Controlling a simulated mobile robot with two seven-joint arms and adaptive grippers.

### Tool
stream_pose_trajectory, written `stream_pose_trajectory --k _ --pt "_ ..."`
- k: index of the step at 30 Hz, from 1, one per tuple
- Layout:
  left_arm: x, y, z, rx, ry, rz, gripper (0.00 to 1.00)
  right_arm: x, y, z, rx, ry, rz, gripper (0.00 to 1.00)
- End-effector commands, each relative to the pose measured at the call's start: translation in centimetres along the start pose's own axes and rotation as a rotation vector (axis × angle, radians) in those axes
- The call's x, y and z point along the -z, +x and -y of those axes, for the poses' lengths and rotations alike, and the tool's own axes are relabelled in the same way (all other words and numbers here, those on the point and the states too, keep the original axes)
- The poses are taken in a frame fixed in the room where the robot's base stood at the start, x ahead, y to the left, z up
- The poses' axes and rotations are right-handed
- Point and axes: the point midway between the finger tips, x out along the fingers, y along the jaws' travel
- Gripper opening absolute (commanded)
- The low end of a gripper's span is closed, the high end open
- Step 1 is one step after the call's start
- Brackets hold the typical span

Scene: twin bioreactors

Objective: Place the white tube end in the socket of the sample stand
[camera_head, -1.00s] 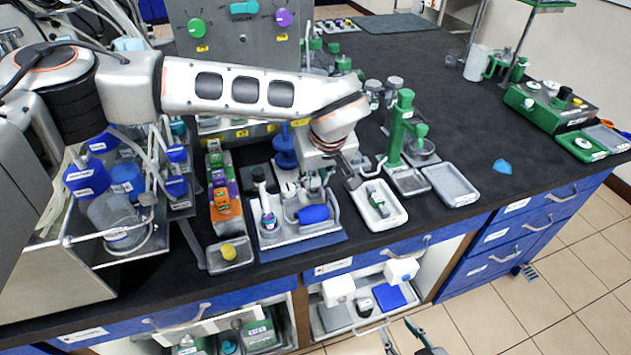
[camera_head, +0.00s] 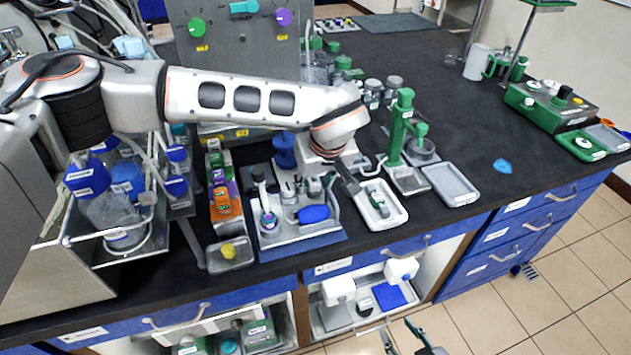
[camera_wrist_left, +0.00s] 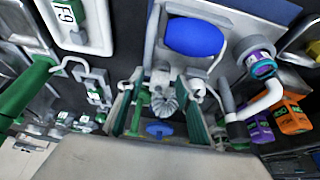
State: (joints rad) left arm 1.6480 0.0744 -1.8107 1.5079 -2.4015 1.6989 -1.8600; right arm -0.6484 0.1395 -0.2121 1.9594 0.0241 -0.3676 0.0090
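My left gripper (camera_head: 345,180) hangs over the bench behind the grey tray stand (camera_head: 335,228), which sits on a blue base and carries a blue bulb (camera_head: 314,214). In the left wrist view its fingers (camera_wrist_left: 158,125) are apart, with a grey ribbed part (camera_wrist_left: 166,92) and a blue knob (camera_wrist_left: 160,129) visible between them. I cannot tell that it holds anything. A white tube (camera_wrist_left: 151,35) runs along the stand's side, and a curved white tube piece (camera_wrist_left: 266,98) lies by the purple-ringed vial (camera_wrist_left: 261,64). The socket is not clearly visible. My right gripper (camera_head: 405,340) is open and empty at the bottom edge.
A white tray (camera_head: 397,218) and a green clamp stand (camera_head: 399,135) stand close to the left gripper's right. A rack of orange, purple and green blocks (camera_head: 225,205) stands left. Glass bottles (camera_head: 118,215) crowd the far left.

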Motion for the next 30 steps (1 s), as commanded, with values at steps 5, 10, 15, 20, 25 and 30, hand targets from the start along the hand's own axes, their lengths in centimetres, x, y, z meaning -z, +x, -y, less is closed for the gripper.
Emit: stream_pose_trajectory --k 5,10,15,20,25,30 --pt "0.2 -2.8 -0.1 -0.002 0.001 -0.006 0.36 -0.1 0.0 0.0 0.0 0.0 0.001 0.4" --pt "0.2 -6.4 -0.1 -0.003 0.001 -0.007 0.36 -0.1 0.1 0.1 0.001 0.001 0.001 0.4" --pt "0.1 -9.5 0.0 -0.001 0.0 -0.005 0.36 -0.1 0.1 0.1 0.001 0.001 0.0 0.4" --pt "0.0 -11.2 0.0 -0.001 0.0 -0.002 0.36 -0.1 0.1 0.1 0.001 0.001 -0.001 0.4" --pt "0.0 -11.9 0.0 -0.001 0.0 -0.002 0.36 0.0 0.1 0.1 0.0 0.001 -0.002 0.4" --pt "0.0 -11.9 0.0 -0.001 0.0 -0.001 0.36 0.0 0.0 0.1 0.0 0.001 -0.003 0.4"
